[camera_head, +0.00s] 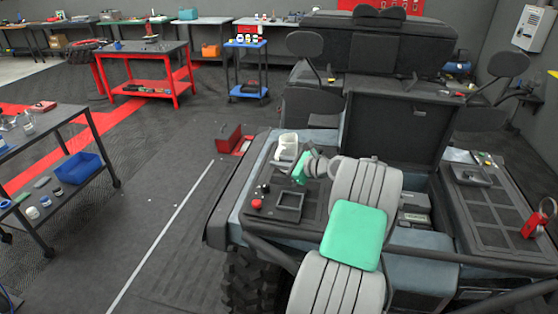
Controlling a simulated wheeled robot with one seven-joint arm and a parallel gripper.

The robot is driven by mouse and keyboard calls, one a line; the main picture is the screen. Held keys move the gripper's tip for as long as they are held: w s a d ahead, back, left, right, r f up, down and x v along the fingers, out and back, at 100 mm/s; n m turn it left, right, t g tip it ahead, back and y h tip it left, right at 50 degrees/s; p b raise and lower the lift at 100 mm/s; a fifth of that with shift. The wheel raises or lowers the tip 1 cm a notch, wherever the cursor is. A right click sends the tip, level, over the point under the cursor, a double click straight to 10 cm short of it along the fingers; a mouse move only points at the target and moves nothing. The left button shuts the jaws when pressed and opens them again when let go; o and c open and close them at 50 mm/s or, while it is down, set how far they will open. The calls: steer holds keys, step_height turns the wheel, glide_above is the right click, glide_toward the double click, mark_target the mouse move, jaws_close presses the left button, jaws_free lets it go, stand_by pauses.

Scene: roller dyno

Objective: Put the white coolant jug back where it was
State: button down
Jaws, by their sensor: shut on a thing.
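The white coolant jug (287,143) is near the back left corner of the vehicle's flat left deck (269,182). It looks upright. My gripper (295,159) is at the jug's near right side and is shut on it. My green and grey hand hides the jug's lower right part and the fingertips. I cannot tell whether the jug's base touches the deck.
On the deck in front of the jug are a dark square tray (289,206) and a red knob (257,204). An open black lid (394,131) rises to the right. A red toolbox (229,137) stands behind left. A grey cart (70,138) is at far left.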

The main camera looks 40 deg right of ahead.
steer(key=shift+f, duration=0.45)
steer(key=shift+f, duration=0.2)
steer(key=c, duration=1.5)
jaws_free()
